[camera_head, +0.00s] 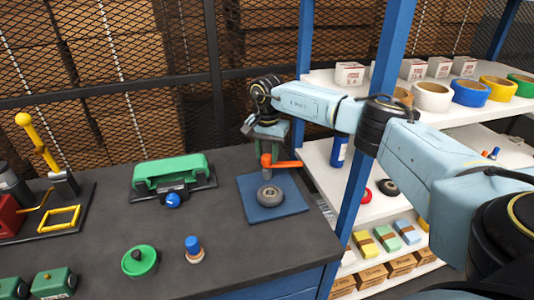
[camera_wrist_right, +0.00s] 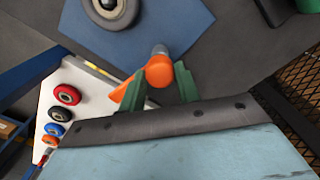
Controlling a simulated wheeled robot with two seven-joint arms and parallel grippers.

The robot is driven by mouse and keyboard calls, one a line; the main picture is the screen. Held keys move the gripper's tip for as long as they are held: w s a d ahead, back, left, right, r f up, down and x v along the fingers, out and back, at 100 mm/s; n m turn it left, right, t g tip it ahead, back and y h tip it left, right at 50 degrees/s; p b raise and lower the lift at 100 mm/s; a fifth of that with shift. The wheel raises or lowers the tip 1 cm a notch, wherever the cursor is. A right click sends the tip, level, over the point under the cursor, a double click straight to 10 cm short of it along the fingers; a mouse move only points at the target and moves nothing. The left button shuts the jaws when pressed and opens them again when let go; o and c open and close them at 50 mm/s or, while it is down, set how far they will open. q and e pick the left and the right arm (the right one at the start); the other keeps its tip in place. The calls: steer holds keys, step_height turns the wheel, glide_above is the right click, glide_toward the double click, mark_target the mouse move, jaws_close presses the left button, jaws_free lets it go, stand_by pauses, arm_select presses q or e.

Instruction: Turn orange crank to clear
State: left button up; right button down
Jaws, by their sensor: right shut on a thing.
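The orange crank (camera_head: 282,163) stands at the back of a blue base plate (camera_head: 290,206) on the dark bench, its arm pointing right in the head view. A grey ring-shaped part (camera_head: 269,194) lies on the plate in front of it. My right gripper (camera_head: 268,146) reaches down from above and is shut on the crank's upright end. In the right wrist view the green fingers (camera_wrist_right: 158,86) stand on either side of the orange crank (camera_wrist_right: 159,72), and the grey ring (camera_wrist_right: 110,10) is partly cut off. My left gripper is not in view.
A green-topped device (camera_head: 170,168) stands left of the plate. A green round knob (camera_head: 140,261) and a blue-topped peg (camera_head: 193,248) are nearer the front. A blue post (camera_head: 366,150) and shelves with tape rolls (camera_head: 432,96) stand right. A mesh fence is behind.

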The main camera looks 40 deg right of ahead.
stand_by(0.5)
steer(key=c, duration=1)
jaws_free()
step_height(320, 180, up, 14)
steer(key=shift+f, duration=0.25)
